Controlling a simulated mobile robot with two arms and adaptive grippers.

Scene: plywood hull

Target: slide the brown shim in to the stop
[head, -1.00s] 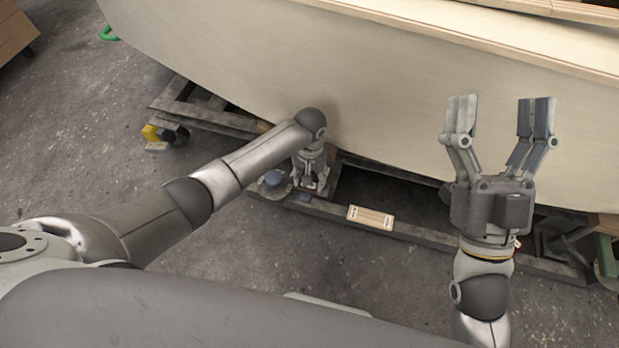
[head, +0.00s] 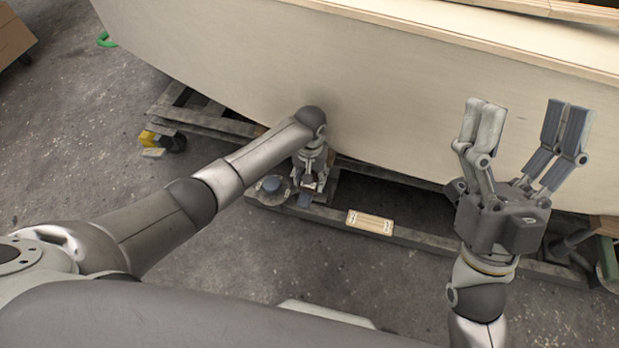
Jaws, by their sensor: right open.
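My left gripper (head: 307,186) points down at the dark cradle beam below the hull, beside a round blue-grey item (head: 271,185). It is small and partly covered by its own wrist, so I cannot tell its finger state or whether it holds anything. I cannot make out the brown shim with certainty; a small brown piece (head: 261,130) shows between the cradle frame and the hull, left of my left forearm. My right gripper (head: 527,122) is open and empty, fingers up, in front of the hull side on the right.
The pale plywood hull (head: 400,110) fills the back. It rests on a dark cradle frame (head: 425,240) with a yellow-marked caster (head: 163,140). A light wooden plate with dark marks (head: 370,222) lies on the front beam. The concrete floor in front is partly clear.

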